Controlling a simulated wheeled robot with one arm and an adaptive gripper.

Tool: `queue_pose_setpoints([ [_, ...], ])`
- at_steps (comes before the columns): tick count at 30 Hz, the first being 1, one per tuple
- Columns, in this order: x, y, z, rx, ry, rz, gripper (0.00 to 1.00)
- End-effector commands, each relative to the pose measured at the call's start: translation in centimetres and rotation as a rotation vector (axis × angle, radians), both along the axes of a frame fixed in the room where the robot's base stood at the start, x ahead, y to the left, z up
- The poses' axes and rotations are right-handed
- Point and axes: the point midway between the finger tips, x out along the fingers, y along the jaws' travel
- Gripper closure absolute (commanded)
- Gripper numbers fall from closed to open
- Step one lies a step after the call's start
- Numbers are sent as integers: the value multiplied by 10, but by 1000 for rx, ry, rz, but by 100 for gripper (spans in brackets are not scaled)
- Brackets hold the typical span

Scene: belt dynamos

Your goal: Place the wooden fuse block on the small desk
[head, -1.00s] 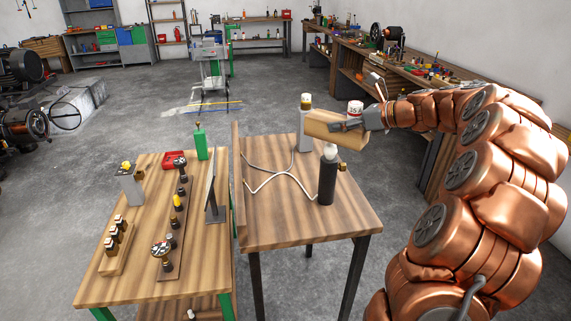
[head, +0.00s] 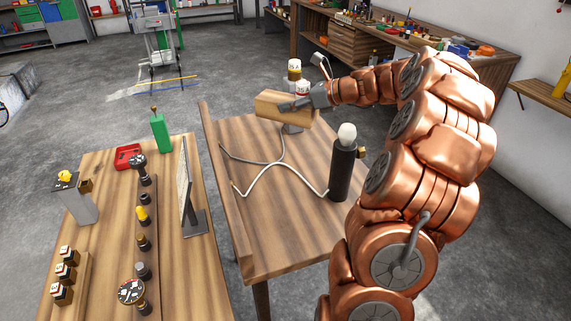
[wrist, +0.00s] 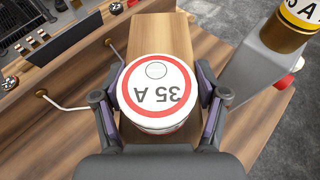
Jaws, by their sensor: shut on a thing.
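The wooden fuse block (head: 278,106), a pale wood piece, is in my gripper (head: 300,103) over the far end of the small desk (head: 245,165). A round white fuse with a red ring and "35 A" (wrist: 157,92) sits on the block (wrist: 160,42) in the wrist view. My gripper's fingers (wrist: 163,95) are closed around the fuse from both sides.
A grey holder with a yellow-banded cap (wrist: 262,60) stands close right of the block. A dark post with a white bulb (head: 342,165) and pale cables (head: 275,178) are on the desk.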

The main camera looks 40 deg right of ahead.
Motion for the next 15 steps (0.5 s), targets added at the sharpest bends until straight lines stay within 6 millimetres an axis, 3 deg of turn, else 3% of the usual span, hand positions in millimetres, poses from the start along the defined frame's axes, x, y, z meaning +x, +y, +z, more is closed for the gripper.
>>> queue_pose_setpoints([
  [1,0,0,-10,1,-1,-1,93],
  [8,-1,-1,-25,1,-2,-3,93],
  [15,-2,-3,-60,3,-2,-7,93],
])
